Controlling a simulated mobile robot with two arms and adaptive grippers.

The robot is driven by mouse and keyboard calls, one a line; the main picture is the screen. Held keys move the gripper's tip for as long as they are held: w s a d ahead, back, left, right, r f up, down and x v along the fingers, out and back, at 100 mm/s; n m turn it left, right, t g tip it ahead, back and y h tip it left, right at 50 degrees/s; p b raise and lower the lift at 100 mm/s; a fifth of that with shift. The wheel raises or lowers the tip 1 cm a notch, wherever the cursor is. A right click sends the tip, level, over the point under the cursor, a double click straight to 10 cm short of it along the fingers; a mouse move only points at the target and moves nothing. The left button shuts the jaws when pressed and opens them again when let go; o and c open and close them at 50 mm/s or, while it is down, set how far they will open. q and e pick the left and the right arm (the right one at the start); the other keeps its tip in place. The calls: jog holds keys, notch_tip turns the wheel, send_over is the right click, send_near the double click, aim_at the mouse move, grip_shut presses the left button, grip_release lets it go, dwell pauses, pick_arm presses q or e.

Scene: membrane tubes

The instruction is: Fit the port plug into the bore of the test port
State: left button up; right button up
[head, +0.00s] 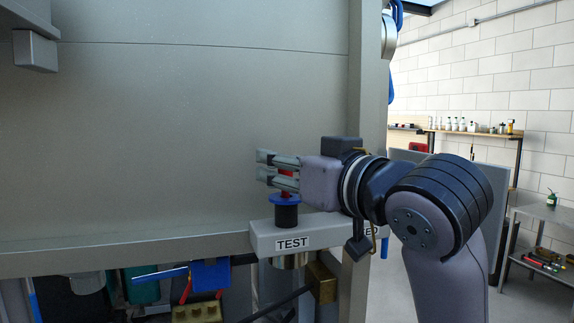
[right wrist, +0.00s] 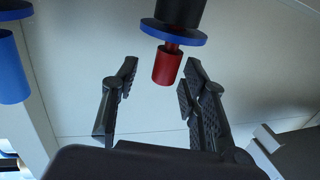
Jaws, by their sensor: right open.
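The port plug has a black body (head: 287,216), a blue flange (head: 285,200) and a red grip (head: 287,187). It is upright at the bracket labelled TEST (head: 265,236), with a metal cylinder (head: 290,261) below. I cannot tell how far the black body sits in the bore, which is hidden. My right gripper (head: 266,167) is open at the height of the red grip. In the right wrist view the red grip (right wrist: 167,66) lies between the open fingers (right wrist: 161,72), with gaps on both sides. My left gripper is not in view.
A large grey panel (head: 180,130) stands behind the bracket, with a post (head: 367,100) at its right. Tools and a blue-handled item (head: 210,274) hang below at the left. A blue cylinder (right wrist: 12,68) shows at the left of the wrist view.

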jog(key=v, duration=1.2)
